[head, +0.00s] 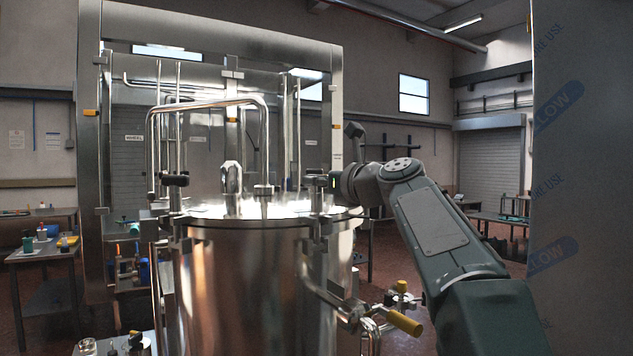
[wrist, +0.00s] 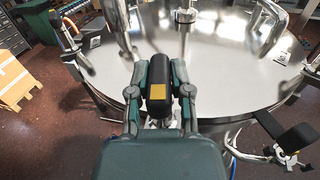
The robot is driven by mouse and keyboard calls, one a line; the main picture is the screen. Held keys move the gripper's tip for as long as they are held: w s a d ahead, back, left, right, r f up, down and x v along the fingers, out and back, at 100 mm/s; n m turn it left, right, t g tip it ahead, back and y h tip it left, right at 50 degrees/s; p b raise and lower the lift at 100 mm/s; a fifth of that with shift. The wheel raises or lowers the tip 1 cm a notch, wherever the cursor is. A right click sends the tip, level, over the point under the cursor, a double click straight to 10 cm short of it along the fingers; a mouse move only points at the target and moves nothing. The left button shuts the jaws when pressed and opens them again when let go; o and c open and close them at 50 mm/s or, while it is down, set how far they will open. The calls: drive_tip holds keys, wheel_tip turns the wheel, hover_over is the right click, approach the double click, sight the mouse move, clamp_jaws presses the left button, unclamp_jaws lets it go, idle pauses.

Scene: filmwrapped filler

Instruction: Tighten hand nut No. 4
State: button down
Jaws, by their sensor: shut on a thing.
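A shiny steel vessel (head: 250,275) stands in the middle of the head view, with a round bright lid (wrist: 225,65) in the wrist view. Hand nuts with black knobs sit around the lid rim. In the wrist view my gripper (wrist: 158,85) is shut on a black hand nut (wrist: 158,101) with a yellow patch, at the near rim. A finger is on each side of it. In the head view my arm reaches from the right to the rim, and the gripped nut is largely hidden. Another black hand nut (wrist: 293,139) shows at right. I cannot read any nut numbers.
Bent steel pipes (head: 262,135) rise above the lid inside a glass-panelled steel frame (head: 88,180). Yellow-handled valves (head: 405,323) stick out low at the vessel's right.

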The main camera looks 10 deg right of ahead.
drive_tip(key=shift+f+m+t+h, duration=0.1)
drive_tip(key=shift+m+t+h, duration=0.4)
drive_tip(key=shift+m+h, duration=0.75)
drive_tip(key=shift+f+m+t+h, duration=0.1)
drive_tip(key=shift+m+t+h, duration=0.55)
drive_tip(key=shift+h, duration=1.1)
drive_tip(key=shift+m+h, duration=0.4)
drive_tip(key=shift+r, duration=0.1)
drive_tip(key=c, duration=0.5)
unclamp_jaws()
drive_tip(key=shift+c, duration=0.2)
drive_tip(key=shift+s+r, duration=0.1)
drive_tip(key=shift+s, duration=0.3)
drive_tip(key=s+d, duration=0.1)
drive_tip(key=s, duration=1)
drive_tip(key=shift+d, duration=0.2)
